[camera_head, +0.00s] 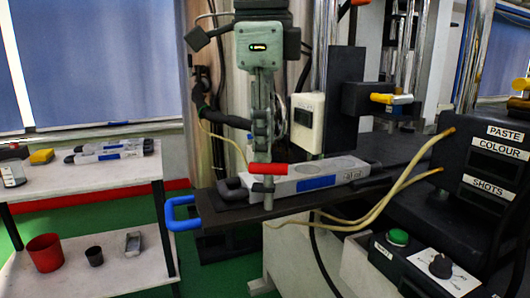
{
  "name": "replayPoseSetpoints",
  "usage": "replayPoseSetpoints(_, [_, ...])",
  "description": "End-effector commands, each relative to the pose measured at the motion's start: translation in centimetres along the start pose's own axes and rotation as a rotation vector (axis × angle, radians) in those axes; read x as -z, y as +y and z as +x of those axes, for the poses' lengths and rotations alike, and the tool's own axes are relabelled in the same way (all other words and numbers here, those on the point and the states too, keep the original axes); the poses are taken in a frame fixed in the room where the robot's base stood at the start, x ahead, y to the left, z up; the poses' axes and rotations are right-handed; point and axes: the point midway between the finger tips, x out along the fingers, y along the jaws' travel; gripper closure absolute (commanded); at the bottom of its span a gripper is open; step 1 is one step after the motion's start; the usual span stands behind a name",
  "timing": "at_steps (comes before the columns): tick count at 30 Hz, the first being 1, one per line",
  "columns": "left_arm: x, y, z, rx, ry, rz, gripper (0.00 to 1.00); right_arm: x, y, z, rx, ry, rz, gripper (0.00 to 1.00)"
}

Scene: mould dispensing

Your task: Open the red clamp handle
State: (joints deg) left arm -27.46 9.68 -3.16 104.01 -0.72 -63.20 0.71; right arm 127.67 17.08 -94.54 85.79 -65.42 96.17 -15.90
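The red clamp handle (270,169) lies about level at the near left end of the long grey mould (305,176). A short grey post stands just below it. My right gripper (262,157) comes down from above and is seen edge-on. Its fingertips end at the red handle's left half. They overlap the handle in the picture, but I cannot tell whether they touch it or grip it. One finger hides the other. My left gripper is not in view.
The mould rests on a dark plate with a blue handle (172,213) at its left end. Cream hoses (385,207) run from the black control box (490,165) to below the mould. A white shelf (100,180) at left holds similar moulds; a red cup (45,252) stands on its lower level.

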Motion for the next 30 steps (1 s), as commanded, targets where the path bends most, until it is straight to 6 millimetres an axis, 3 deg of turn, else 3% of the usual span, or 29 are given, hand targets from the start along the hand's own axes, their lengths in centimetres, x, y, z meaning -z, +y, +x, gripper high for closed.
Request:
replayPoseSetpoints(6, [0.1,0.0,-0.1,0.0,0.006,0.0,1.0,0.1,0.0,2.8,-0.001,0.001,0.0,0.63])
replayPoseSetpoints(17, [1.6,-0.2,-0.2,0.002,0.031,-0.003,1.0,0.0,0.0,3.5,0.0,0.0,0.0,0.63])
replayPoseSetpoints(26, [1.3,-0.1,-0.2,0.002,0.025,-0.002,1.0,0.0,0.0,3.5,-0.001,0.0,0.0,0.99])
replayPoseSetpoints(30, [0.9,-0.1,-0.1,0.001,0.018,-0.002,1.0,0.0,0.0,3.5,-0.001,0.0,0.0,1.0])
